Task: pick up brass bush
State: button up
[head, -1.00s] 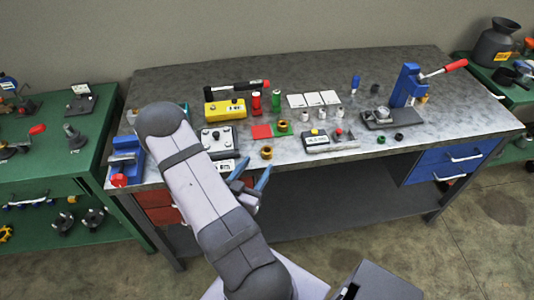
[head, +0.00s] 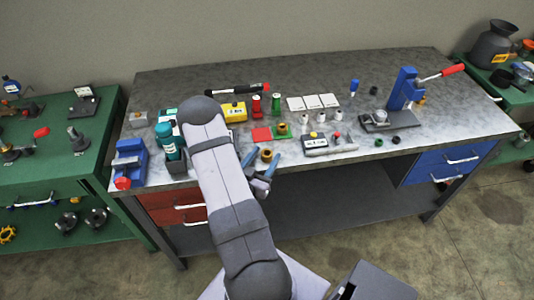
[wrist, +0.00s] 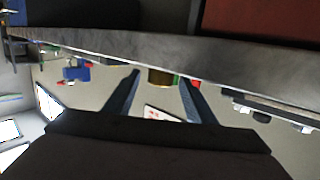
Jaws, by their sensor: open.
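The brass bush (head: 266,155) is a short golden ring near the front edge of the grey workbench (head: 400,60). My gripper (head: 262,165) is open and empty at the bench's front edge, its two blue fingertips close to the bush, one on either side of it in the head view. In the wrist view the brass bush (wrist: 160,77) shows between the two open fingers, beyond the bench edge. I cannot tell how much gap is left. A second brass-coloured ring (head: 282,130) sits on a green pad behind it.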

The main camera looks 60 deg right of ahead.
aim_at(265, 157)
jog(key=c, duration=1.3)
jog(key=shift+o, duration=0.2)
jog(key=shift+r, duration=0.15)
jog(key=shift+r+b, duration=0.35)
jog(key=shift+r, duration=4.5)
